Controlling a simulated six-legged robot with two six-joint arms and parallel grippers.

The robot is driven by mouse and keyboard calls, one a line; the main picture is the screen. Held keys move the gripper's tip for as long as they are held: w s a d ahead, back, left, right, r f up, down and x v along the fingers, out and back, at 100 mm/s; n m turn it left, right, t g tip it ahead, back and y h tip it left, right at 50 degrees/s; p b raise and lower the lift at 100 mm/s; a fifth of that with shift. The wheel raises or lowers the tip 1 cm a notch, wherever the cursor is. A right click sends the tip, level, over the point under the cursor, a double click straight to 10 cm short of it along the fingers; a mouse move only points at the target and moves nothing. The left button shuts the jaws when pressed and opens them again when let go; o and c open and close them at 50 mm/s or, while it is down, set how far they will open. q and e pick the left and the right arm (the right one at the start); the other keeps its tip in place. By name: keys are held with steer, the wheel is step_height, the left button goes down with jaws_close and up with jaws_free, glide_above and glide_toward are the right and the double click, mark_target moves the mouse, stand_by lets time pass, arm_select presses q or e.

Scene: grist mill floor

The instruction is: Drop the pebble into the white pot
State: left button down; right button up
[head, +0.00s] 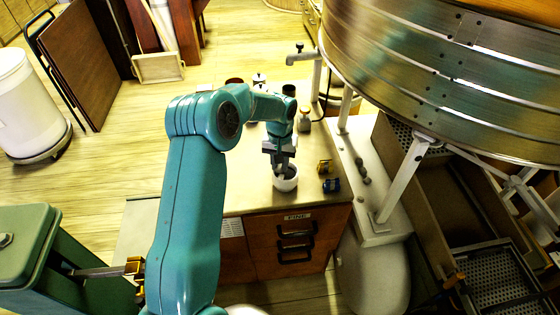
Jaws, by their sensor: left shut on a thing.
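My left arm reaches over the counter, and my left gripper (283,160) points down at the white pot (285,184). The gripper is shut on a small dark grey pebble (289,171), at the pot's mouth. The jaws partly hide the pebble and the pot's opening. I cannot tell whether the pebble touches the pot. The pot stands upright on the counter, near its front edge. My right gripper is not in view.
Jars and a tap (300,54) stand behind. A large metal drum (440,75) overhangs at right.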

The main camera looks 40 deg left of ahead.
mark_target(280, 165)
arm_select(q)
steer(key=c, duration=0.9)
jaws_free()
steer(key=shift+o, duration=0.2)
step_height(280, 165, up, 8)
steer(key=p, duration=0.4)
steer(key=shift+p, duration=0.4)
steer(key=shift+r, duration=0.15)
